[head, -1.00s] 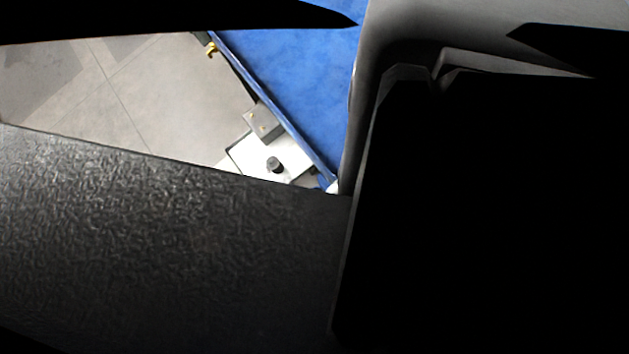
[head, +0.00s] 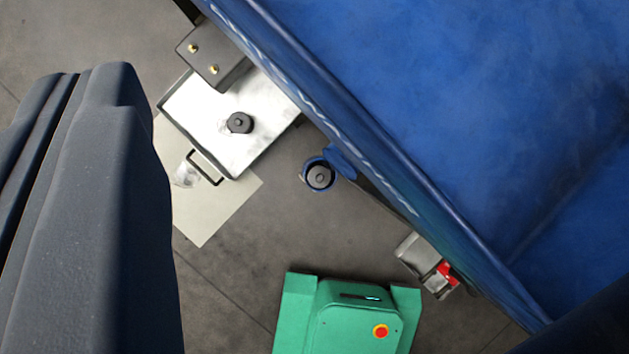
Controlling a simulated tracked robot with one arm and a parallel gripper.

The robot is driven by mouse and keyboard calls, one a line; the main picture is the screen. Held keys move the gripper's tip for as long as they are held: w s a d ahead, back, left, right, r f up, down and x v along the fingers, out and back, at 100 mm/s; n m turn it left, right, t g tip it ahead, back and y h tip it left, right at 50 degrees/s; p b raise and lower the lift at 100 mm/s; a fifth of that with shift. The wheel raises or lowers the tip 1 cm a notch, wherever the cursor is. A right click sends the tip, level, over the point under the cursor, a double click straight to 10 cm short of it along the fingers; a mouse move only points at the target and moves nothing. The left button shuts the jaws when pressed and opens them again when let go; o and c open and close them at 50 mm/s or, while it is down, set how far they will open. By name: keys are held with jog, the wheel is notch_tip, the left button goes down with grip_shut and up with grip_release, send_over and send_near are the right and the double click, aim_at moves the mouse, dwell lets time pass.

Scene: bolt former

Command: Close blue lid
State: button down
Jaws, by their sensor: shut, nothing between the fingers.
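A small round blue holder (head: 306,183) with a dark round piece (head: 320,177) in it shows near the middle of the head view, at the lower edge of the large blue machine body. A blue lid (head: 342,160) stands swung open at its upper right side, so the dark piece is uncovered. I cannot make out my gripper's fingertips in this view; a large dark part of mine fills the left side.
The large blue machine body (head: 420,90) fills the upper right. A metal tray (head: 215,115) with a black knob (head: 240,123) is left of the holder. A green box (head: 350,325) with a red button is below. A grey fitting (head: 418,258) has a red part. Grey floor lies between.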

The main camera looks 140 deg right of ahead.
jog(key=s+a+f+m+g+b, duration=0.1)
jog(key=a+f+m+b, duration=0.15)
jog(key=f, duration=1.35)
jog(key=s+a+f+m+b, duration=0.15)
jog(key=a+f, duration=0.25)
jog(key=f, duration=1.3)
jog(key=w+d+f+m+h, duration=0.1)
jog(key=d+f+m+h, duration=0.2)
jog(key=d, duration=0.5)
jog(key=w+d+f+m+h+b, duration=0.1)
jog(key=d+f+m+h, duration=0.15)
jog(key=d+f, duration=0.45)
jog(key=w+d+f+m+h, duration=0.1)
jog(key=d+f+h, duration=0.25)
jog(key=d, duration=0.55)
jog(key=w+b+x, duration=0.1)
jog(key=b+x, duration=0.2)
jog(key=x, duration=0.7)
jog(key=shift+s+a+r+b, duration=0.2)
jog(key=shift+s+a, duration=0.15)
jog(key=shift+s, duration=0.25)
jog(key=shift+s+a+r+b, duration=0.1)
jog(key=shift+s+a+b, duration=0.2)
jog(key=shift+s, duration=0.35)
jog(key=shift+s+a+r+b, duration=0.1)
jog(key=shift+s+a, duration=0.3)
jog(key=shift+s, duration=0.2)
